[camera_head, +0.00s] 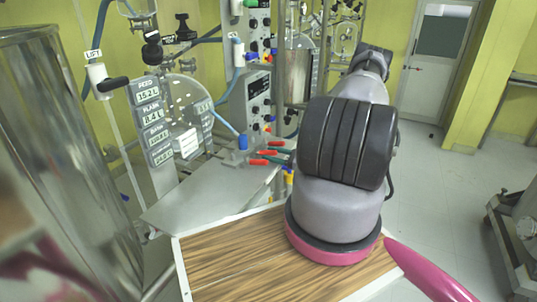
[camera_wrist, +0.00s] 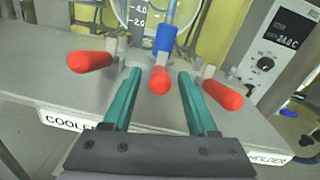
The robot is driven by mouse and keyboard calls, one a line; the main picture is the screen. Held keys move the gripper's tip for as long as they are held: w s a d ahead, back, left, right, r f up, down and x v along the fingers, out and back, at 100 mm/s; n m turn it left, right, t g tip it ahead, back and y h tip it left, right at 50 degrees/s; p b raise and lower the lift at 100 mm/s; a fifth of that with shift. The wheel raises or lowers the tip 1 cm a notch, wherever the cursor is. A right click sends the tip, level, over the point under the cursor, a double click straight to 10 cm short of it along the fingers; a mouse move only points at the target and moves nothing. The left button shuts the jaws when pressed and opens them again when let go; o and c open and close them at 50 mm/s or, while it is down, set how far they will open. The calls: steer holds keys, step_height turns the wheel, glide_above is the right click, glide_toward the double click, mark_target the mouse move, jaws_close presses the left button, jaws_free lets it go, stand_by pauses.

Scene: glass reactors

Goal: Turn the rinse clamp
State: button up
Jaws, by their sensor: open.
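Several red-handled clamps stand in a row on the grey shelf. In the wrist view I see a left red handle (camera_wrist: 90,62), a middle red handle (camera_wrist: 159,80) and a right red handle (camera_wrist: 222,94). No rinse label is readable, so I cannot tell for sure which is the rinse clamp. My gripper (camera_wrist: 160,73) is open, with teal fingers on either side of the middle handle. That handle lies between them with visible gaps. A blue fitting (camera_wrist: 165,38) rises behind it. In the head view the red handles (camera_head: 258,162) are small and partly crowded by my fingers.
The grey shelf (camera_head: 195,200) carries labels on its front edge, partly hidden by my gripper. A controller box (camera_wrist: 277,42) stands at the right. A wooden-topped surface (camera_head: 225,262) lies below my arm.

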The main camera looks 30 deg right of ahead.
steer(key=shift+w+a, duration=0.5)
steer(key=shift+w, duration=0.05)
jaws_close()
stand_by(1.1)
